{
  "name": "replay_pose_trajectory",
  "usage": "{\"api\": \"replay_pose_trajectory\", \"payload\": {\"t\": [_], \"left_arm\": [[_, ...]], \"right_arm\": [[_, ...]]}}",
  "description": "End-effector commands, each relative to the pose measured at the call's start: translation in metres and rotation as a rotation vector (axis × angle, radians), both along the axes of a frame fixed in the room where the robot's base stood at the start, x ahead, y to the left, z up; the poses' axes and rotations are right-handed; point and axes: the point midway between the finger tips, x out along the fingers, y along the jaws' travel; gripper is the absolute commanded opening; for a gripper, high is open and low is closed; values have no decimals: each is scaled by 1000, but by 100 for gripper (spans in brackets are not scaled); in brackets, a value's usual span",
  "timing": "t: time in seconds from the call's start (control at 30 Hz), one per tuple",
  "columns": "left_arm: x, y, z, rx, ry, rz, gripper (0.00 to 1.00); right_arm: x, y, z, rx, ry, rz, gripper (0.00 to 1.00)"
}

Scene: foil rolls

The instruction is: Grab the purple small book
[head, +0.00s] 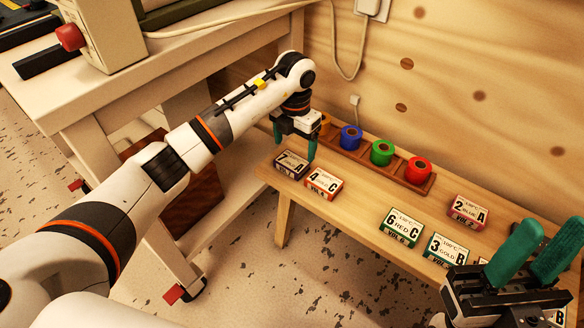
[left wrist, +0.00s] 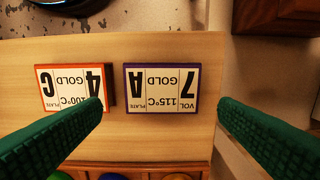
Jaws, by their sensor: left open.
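The purple small book (head: 291,163), a purple-edged block with a white label marked 7 and A, lies flat at the left end of the wooden bench. In the left wrist view it (left wrist: 162,88) lies between the fingers, with its label upside down. My left gripper (head: 296,146) is open and empty above it, fingers pointing down. The fingers also show at both sides of the left wrist view (left wrist: 160,106), apart from the book. My right gripper (head: 550,235) is open at the lower right, far from this book.
A red-edged book 4 C (head: 323,183) lies close beside the purple one. Other books, 6 C (head: 400,227), 3 B (head: 447,250) and 2 A (head: 467,211), lie rightward. A wooden rack (head: 414,187) holds blue (head: 350,138), green (head: 382,152) and red (head: 417,169) rolls along the wall.

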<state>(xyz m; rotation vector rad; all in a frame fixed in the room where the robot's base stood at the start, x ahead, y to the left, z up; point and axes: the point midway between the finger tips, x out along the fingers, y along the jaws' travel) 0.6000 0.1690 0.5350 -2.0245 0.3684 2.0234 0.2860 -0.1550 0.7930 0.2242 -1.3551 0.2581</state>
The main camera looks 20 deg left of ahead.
Motion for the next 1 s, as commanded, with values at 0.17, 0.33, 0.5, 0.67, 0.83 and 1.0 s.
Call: {"api": "replay_pose_trajectory", "payload": {"t": [0.17,0.33,0.5,0.67,0.83,1.0], "left_arm": [[-7,5,-33,-1,4,-1,84],[-6,5,-47,-2,2,-1,84],[-6,5,-47,-1,0,-1,84],[-6,5,-47,-1,0,-1,72],[-6,5,-47,-1,0,-1,49],[-6,5,-46,-1,0,-1,48]], "right_arm": [[5,1,0,-3,-56,-4,36],[9,2,7,-6,-79,-5,36],[9,2,9,-7,-80,-5,36],[9,2,9,-7,-79,-4,36],[9,2,9,-7,-79,-4,36],[9,2,9,-7,-79,-4,36]]}}
